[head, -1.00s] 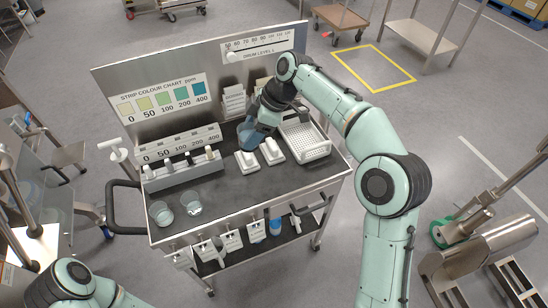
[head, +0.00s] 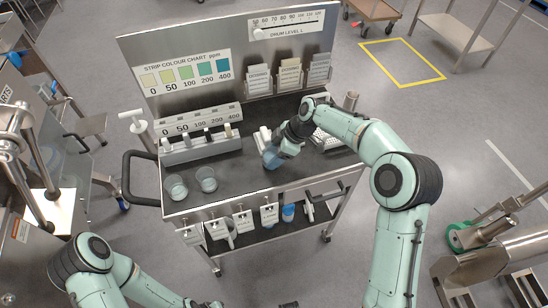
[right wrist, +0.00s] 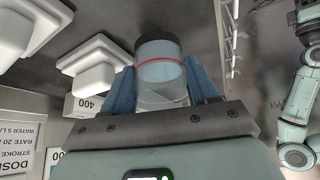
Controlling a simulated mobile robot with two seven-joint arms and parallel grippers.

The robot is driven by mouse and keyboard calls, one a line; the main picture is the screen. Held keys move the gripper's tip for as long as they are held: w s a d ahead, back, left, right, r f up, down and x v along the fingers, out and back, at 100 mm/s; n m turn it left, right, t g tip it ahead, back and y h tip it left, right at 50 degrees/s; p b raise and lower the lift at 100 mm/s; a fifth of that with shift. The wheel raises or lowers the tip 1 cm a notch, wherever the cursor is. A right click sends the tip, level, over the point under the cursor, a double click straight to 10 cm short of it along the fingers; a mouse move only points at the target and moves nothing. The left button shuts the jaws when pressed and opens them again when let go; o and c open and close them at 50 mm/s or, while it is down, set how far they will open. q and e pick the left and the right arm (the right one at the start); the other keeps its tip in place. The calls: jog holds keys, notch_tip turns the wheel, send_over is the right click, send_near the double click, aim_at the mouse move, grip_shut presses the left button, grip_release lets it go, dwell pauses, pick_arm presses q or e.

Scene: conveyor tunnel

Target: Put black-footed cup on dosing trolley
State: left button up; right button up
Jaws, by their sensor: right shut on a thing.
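My right gripper (head: 275,155) is shut on the black-footed cup and holds it over the top of the dosing trolley (head: 235,175). In the right wrist view the cup (right wrist: 160,73) is clear, with a red line and a black foot, between the two blue fingers (right wrist: 157,88). Whether its foot touches the trolley top I cannot tell. Two other clear cups (head: 177,187) (head: 207,180) stand at the trolley's front left. My left arm comes in at the lower left; its gripper is mostly cut off by the bottom edge.
White units (head: 263,138) stand behind my right gripper, and a white rack (head: 328,142) is at the right. A strip holder (head: 200,148) stands at the left below the colour chart (head: 187,76). Bare trolley top lies between the cups and my right gripper.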

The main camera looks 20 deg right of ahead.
jog(key=shift+f, duration=0.8)
jog(key=shift+f, duration=0.2)
jog(key=o, duration=1.5)
jog(key=shift+r, duration=0.1)
jog(key=shift+d+r, duration=0.1)
jog(key=shift+r, duration=0.2)
jog(key=v, duration=1.1)
jog(key=shift+r, duration=0.3)
